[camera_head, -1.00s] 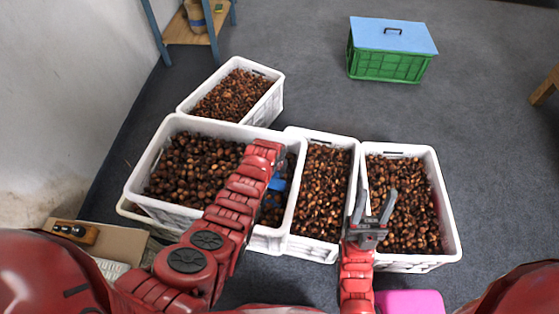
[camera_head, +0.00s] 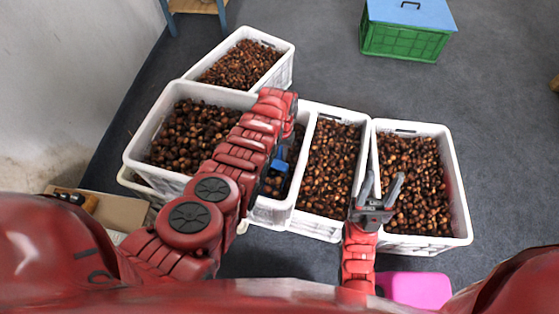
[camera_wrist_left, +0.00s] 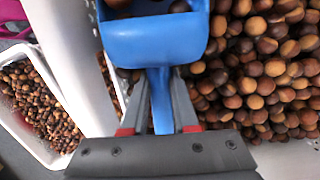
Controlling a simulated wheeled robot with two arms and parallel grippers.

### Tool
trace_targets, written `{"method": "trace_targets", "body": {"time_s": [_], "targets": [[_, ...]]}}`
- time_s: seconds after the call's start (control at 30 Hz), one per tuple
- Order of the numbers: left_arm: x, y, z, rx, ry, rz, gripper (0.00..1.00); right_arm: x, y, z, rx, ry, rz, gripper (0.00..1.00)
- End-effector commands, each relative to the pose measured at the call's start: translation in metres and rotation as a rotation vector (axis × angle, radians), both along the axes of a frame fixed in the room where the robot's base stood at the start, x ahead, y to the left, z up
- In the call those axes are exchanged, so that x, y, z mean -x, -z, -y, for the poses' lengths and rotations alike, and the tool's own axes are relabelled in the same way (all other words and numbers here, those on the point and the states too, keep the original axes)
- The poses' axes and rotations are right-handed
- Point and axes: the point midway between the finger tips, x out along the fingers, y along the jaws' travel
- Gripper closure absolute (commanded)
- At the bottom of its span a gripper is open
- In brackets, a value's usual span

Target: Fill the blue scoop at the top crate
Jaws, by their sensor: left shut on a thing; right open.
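The blue scoop (camera_head: 278,170) is over the right end of the large left white crate (camera_head: 150,135), which is full of chestnuts. In the left wrist view the scoop (camera_wrist_left: 155,42) is upright enough to show its bowl, with a few dark chestnuts at the top edge. My left gripper (camera_wrist_left: 160,122) is shut on the scoop's handle; in the head view my arm hides it. Chestnuts (camera_wrist_left: 265,75) lie beside the scoop. Whether the bowl touches them I cannot tell. My right gripper (camera_head: 380,190) is open and empty, above the near edge of the right crate.
A narrow middle crate (camera_head: 315,225) and a right crate (camera_head: 468,225) hold chestnuts; another chestnut crate (camera_head: 290,65) stands farther back. The large left crate appears raised on another white crate. A green box with a blue lid (camera_head: 408,30) is at the back. A pink object (camera_head: 418,290) is near right.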

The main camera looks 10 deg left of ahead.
Motion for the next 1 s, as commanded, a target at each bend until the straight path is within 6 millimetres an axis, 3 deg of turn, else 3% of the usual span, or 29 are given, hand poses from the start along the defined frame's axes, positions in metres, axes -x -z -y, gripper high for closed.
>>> {"method": "trace_targets", "body": {"time_s": [0.47, 0.7, 1.0], "targets": [[-0.016, -0.056, 0.004, -0.017, 0.001, -0.071, 1.0, 0.0, 0.029, 0.0, 0.0, 0.0, 0.0, 0.5], [-0.02, -0.074, 0.005, -0.024, 0.0, -0.1, 1.0, 0.0, 0.05, 0.0, 0.0, 0.0, 0.001, 0.5], [-0.02, -0.083, 0.004, -0.027, 0.0, -0.113, 1.0, 0.0, 0.054, 0.0, 0.0, 0.0, 0.001, 0.5]]}}
